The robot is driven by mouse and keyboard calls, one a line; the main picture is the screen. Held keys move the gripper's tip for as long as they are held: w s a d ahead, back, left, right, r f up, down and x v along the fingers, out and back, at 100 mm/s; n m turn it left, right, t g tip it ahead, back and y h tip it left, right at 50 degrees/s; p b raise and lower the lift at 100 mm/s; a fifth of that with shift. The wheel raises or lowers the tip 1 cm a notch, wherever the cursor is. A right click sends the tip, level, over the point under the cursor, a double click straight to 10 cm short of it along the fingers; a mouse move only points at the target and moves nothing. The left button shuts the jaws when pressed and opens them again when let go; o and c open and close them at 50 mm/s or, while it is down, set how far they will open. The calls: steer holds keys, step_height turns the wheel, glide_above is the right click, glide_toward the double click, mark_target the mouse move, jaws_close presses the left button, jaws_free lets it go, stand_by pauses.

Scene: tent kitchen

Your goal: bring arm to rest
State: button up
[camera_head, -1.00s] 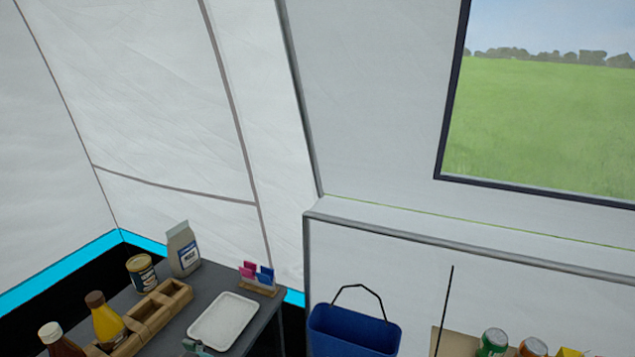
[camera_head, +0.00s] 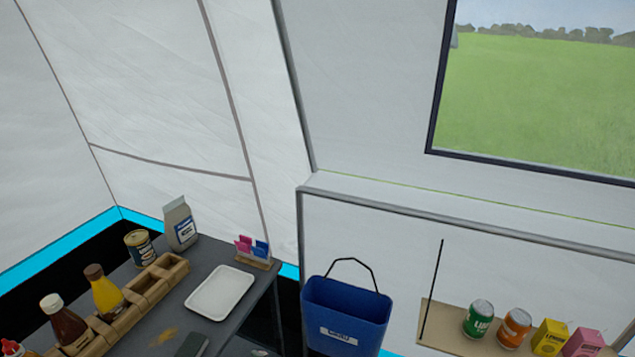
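No part of my arm or my gripper can be made out in the current view, so its pose and its fingers are not shown. The view looks down at a dark grey table (camera_head: 222,327) in the lower left. A white tray (camera_head: 220,293) lies on it, empty. A dark flat object (camera_head: 191,345) is cut off by the bottom edge; I cannot tell what it is.
A wooden rack (camera_head: 150,289) runs along the table, with a yellow bottle (camera_head: 106,296) and a brown bottle (camera_head: 66,324). A blue bin (camera_head: 345,312) hangs right of the table.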

steer(key=s+d+f+m+t+h, duration=0.2)
steer(key=s+d+f+m+h, duration=0.1)
steer(key=s+d, duration=0.8)
steer(key=s+d+f+m+t+h, duration=0.25)
steer(key=s+d, duration=0.55)
steer(key=d, duration=0.7)
steer(key=s+d+r+m+h, duration=0.1)
steer(key=s+d+r, duration=0.2)
steer(key=s, duration=0.3)
steer(key=s+d+r+m+t+h, duration=0.1)
steer(key=s+d+r+h, duration=0.1)
steer(key=s+d+r, duration=0.2)
steer(key=s+d+r+m+h, duration=0.2)
steer(key=s+r, duration=0.4)
steer(key=s, duration=0.4)
steer(key=shift+d, duration=0.65)
